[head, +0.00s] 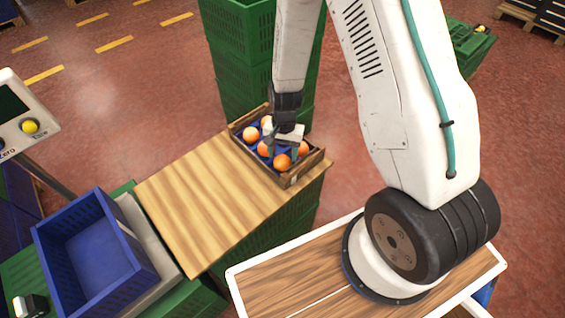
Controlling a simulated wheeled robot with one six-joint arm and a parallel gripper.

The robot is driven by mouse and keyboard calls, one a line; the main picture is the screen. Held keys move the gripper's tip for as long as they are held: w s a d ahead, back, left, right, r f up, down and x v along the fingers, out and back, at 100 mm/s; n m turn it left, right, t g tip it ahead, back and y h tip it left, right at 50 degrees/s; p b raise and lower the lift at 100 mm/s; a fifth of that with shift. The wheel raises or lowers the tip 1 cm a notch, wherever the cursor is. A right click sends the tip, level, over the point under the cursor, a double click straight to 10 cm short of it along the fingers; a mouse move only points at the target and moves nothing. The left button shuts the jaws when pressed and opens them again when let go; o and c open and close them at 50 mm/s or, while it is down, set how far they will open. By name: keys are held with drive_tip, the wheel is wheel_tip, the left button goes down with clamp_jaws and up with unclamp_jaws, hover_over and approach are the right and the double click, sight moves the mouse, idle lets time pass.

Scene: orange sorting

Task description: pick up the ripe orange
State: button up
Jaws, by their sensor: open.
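Several oranges sit in a wooden crate (290,181) with a blue liner at the far right end of the wooden tabletop. One orange (251,134) shows at the crate's left side, one orange (282,162) at the front, and others are partly covered by my gripper. I cannot tell from colour which one is the ripe orange. My gripper (282,151) is open and points down over the middle of the crate, among the oranges. Its fingertips are partly hidden, and I cannot tell whether they touch an orange.
The wooden tabletop (205,195) left of the crate is bare. A blue bin (95,250) stands at the lower left, looking empty. Stacked green crates (238,60) rise just behind the orange crate. A control panel (22,115) is at the left edge.

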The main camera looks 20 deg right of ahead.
wheel_tip(320, 180, down, 2)
drive_tip(key=shift+s+a+f, duration=0.1)
drive_tip(key=shift+f, duration=0.05)
drive_tip(key=c, duration=0.6)
drive_tip(key=shift+c, duration=0.2)
